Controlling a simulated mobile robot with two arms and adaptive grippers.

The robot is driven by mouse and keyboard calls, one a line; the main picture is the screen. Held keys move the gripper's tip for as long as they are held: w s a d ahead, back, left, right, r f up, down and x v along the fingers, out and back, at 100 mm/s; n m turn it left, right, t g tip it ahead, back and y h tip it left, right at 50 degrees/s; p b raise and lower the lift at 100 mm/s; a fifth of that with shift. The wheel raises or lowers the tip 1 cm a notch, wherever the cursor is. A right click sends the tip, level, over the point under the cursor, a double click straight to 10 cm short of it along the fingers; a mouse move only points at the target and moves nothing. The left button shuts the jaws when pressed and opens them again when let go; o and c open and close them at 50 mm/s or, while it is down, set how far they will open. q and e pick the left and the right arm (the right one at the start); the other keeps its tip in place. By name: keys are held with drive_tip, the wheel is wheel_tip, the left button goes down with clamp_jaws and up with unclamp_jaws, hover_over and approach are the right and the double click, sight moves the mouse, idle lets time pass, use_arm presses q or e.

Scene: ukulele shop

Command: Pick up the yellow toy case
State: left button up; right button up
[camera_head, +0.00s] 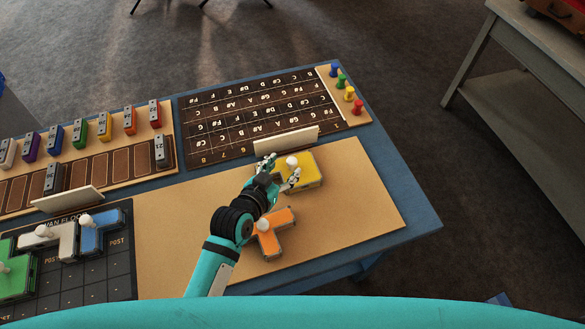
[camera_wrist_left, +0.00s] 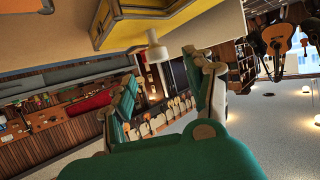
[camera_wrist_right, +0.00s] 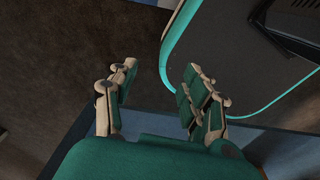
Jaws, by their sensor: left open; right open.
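The yellow toy case (camera_head: 309,170) lies on the tan board (camera_head: 362,205) on the blue table, with a white knob (camera_head: 291,161) on its top. My left gripper (camera_head: 281,170) is open at the case's left side, its fingers near the knob. In the left wrist view the case (camera_wrist_left: 130,22) is at the top, and its white knob (camera_wrist_left: 156,50) is between the open fingertips (camera_wrist_left: 165,75) or just beyond them; contact cannot be told. My right gripper (camera_wrist_right: 155,80) is open and empty in the right wrist view, and is not seen in the head view.
An orange toy case (camera_head: 275,234) lies close beside my left wrist. A small tan upright plate (camera_head: 286,140) stands behind the yellow case. A dark lettered board (camera_head: 240,118) with coloured pegs lies at the back. The tan board's right end is clear.

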sight(291, 162)
use_arm(q)
drive_tip(key=shift+w+d+f, duration=0.2)
drive_tip(key=shift+w, duration=0.15)
drive_tip(key=shift+w+d+f, duration=0.15)
drive_tip(key=shift+w+d, duration=0.05)
drive_tip(key=shift+w, duration=0.1)
drive_tip(key=p+x, duration=0.1)
drive_tip(key=x, duration=0.2)
drive_tip(key=shift+w+f, duration=0.1)
drive_tip(key=shift+f, duration=0.15)
drive_tip(key=shift+w+d+f, duration=0.25)
drive_tip(key=shift+w, duration=0.1)
use_arm(e)
drive_tip(key=shift+w+a+r, duration=0.15)
drive_tip(key=shift+w+r, duration=0.4)
use_arm(q)
drive_tip(key=shift+s, duration=0.1)
drive_tip(key=c, duration=0.4)
clamp_jaws()
use_arm(e)
drive_tip(key=shift+a, duration=0.1)
use_arm(q)
drive_tip(key=shift+r, duration=0.1)
